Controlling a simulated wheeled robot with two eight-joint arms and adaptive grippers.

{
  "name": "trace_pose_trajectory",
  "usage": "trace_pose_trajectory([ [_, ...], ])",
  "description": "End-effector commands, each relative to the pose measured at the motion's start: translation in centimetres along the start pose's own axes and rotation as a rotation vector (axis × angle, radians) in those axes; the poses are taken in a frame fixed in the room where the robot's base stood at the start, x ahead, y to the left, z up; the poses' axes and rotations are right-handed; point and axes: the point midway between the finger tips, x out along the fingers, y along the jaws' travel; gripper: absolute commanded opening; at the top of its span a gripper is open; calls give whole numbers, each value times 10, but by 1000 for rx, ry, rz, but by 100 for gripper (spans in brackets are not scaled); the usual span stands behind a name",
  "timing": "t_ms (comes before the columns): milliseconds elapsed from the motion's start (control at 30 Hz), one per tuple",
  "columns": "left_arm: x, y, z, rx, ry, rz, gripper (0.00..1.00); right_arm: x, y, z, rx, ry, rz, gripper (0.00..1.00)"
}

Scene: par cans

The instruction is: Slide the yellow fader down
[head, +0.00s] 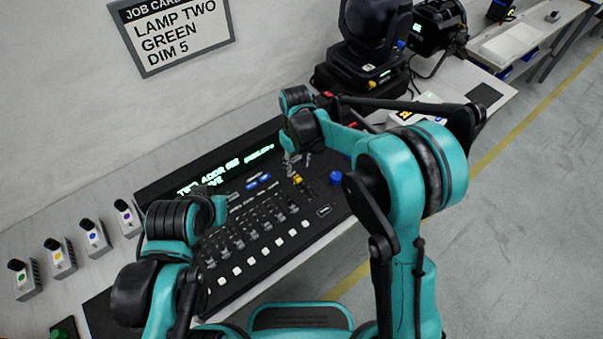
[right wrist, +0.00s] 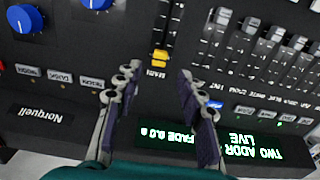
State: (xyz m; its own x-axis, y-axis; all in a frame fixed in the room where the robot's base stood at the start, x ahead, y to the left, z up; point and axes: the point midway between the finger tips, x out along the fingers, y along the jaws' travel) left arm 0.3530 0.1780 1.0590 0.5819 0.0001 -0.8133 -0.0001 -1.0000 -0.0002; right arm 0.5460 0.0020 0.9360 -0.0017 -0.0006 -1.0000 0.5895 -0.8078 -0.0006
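The yellow fader (head: 298,181) sits on the black lighting console, to the right of the row of grey faders. In the right wrist view, which shows the console upside down, its yellow cap (right wrist: 159,57) is at the end of its slot nearest the display. My right gripper (head: 297,160) is over the console just behind the fader. Its two fingers (right wrist: 158,74) are apart, with the cap lying between and just beyond their tips; contact cannot be told. My left gripper (head: 218,196) is by the console's left part, largely hidden by its own wrist.
Grey faders (head: 252,226) and white buttons (head: 250,260) fill the console's left and front. A blue knob (head: 336,177) is right of the yellow fader. The display (head: 225,172) is behind. Small switch boxes (head: 60,257) stand left; a moving-head lamp (head: 372,40) stands behind.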

Motion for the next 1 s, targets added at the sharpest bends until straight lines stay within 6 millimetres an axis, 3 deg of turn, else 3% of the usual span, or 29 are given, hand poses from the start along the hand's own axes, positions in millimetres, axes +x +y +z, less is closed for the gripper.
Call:
trace_pose_trajectory([
  [100,8,0,6,0,0,0,0,24,0,0,1,1,0,40],
  [300,15,0,10,0,0,0,0,52,0,0,2,2,0,40],
  [700,16,0,11,0,0,0,0,62,0,0,2,2,1,40],
  [733,16,0,11,0,0,0,0,62,0,0,2,2,1,37],
  [867,16,0,11,0,0,0,0,62,0,0,2,2,1,3],
  [1000,16,0,11,0,0,0,0,62,0,0,2,2,1,0],
])
